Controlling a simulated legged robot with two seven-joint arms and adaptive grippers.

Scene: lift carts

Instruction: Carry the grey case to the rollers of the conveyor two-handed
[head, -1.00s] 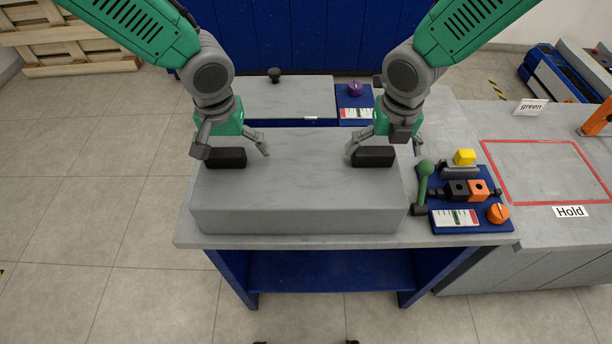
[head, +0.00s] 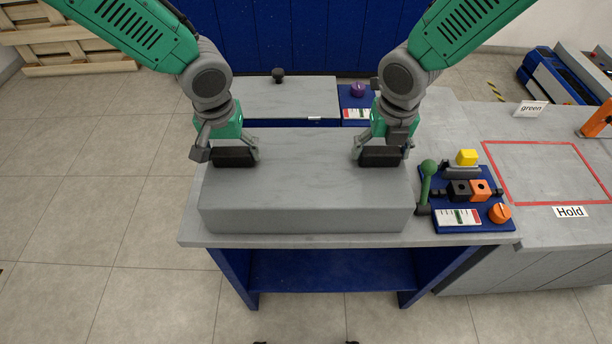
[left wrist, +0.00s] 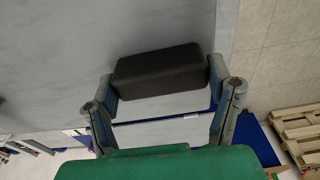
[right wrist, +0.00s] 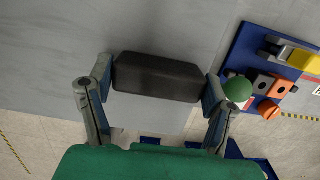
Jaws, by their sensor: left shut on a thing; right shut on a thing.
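The grey case (head: 305,192) lies on the grey top of a lift cart in the head view. It has two black handle blocks on its upper face. My left gripper (head: 235,152) is shut on the left black handle (left wrist: 160,72), with a finger on either side of it. My right gripper (head: 382,152) is shut on the right black handle (right wrist: 157,77), also with a finger on either side. The case appears to rest on the cart top (head: 190,232); no gap shows under it. I cannot make out the conveyor's rollers for certain.
Right of the case is a blue control panel (head: 440,222) with a green-knobbed lever (head: 427,168), a yellow block and an orange knob. Further right is a surface with a red outline (head: 490,160) and a "Hold" label (head: 570,212). Another grey-topped unit (head: 285,98) stands behind.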

